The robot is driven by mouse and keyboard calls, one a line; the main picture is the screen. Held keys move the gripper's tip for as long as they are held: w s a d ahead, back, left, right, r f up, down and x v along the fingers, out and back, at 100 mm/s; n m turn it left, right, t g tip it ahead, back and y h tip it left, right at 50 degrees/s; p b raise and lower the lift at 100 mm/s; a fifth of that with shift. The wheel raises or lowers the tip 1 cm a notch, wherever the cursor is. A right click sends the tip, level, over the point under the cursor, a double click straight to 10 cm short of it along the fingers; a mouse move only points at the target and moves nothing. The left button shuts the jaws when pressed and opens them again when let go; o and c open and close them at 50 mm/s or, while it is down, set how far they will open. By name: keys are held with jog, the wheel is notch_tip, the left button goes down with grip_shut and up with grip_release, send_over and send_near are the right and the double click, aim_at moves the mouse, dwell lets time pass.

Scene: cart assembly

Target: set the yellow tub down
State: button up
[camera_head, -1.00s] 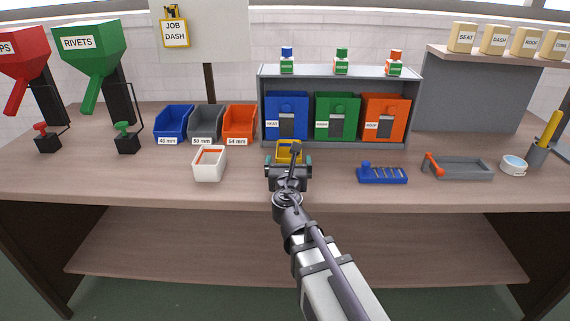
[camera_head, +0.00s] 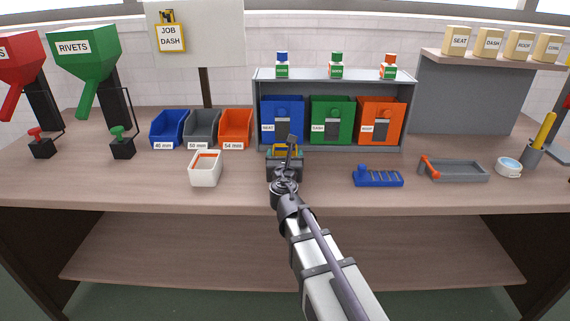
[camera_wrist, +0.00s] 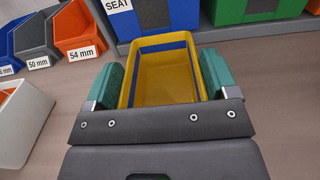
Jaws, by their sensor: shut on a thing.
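The yellow tub (camera_wrist: 164,77) is between the two green-padded fingers of my gripper (camera_wrist: 162,82) in the wrist view. It is an open-topped box, and blue shows along its inner walls. My gripper is shut on it from both sides. In the head view the yellow tub (camera_head: 286,150) is mostly hidden behind my gripper (camera_head: 285,160), above the bench in front of the blue bin. I cannot tell whether its base touches the bench.
Blue (camera_head: 282,117), green (camera_head: 331,118) and orange (camera_head: 379,119) bins stand in a grey rack behind. A white box (camera_head: 206,168) stands to the left and a blue slotted block (camera_head: 378,177) to the right. Bench (camera_head: 325,170) between gripper and block is clear.

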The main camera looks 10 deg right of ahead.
jog(key=shift+c, duration=0.4)
notch_tip(320, 180, up, 28)
jog(key=p, duration=2.8)
